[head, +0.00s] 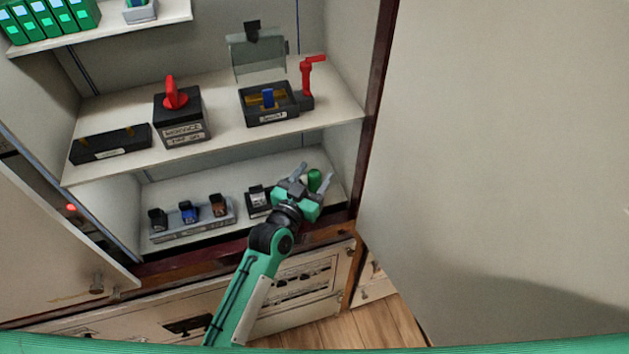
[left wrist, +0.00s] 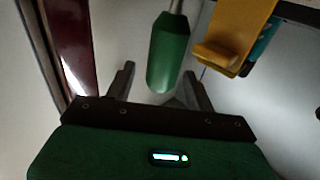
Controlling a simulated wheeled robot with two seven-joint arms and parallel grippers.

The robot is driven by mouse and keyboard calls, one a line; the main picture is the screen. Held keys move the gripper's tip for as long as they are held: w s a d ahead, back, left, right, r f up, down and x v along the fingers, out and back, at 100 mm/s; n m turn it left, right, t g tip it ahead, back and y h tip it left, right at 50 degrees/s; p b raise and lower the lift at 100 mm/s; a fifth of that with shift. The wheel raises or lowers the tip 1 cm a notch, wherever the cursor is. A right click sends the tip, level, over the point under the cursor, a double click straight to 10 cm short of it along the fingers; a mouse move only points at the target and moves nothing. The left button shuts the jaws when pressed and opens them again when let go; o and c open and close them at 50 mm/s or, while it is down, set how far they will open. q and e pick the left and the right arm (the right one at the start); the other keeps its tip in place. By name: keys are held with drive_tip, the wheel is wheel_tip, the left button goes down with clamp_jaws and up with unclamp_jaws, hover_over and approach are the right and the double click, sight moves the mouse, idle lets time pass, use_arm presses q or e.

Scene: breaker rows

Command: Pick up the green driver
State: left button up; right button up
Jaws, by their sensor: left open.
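The green driver (head: 314,178) is at the right end of the lower shelf, partly hidden by my left gripper in the head view. In the left wrist view its green handle (left wrist: 169,55) points toward the gripper, with a pale shaft running up out of the picture. My left gripper (head: 312,172) is open, with its two fingers apart. In the left wrist view the handle's end lies near the gap between the fingertips (left wrist: 158,82); I cannot tell if it touches them. My right gripper is not in view.
A yellow bracket (left wrist: 235,40) is close to the driver's right in the left wrist view. A breaker row (head: 192,228) stands left on the lower shelf (head: 160,190). The middle shelf (head: 225,122) above holds a red-knob switch (head: 181,118) and a clear-lidded box (head: 268,105).

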use_arm(q)
drive_tip(key=shift+w+d, duration=0.15)
drive_tip(key=shift+w, duration=0.2)
drive_tip(key=c, duration=1.1)
drive_tip(key=shift+o, duration=0.2)
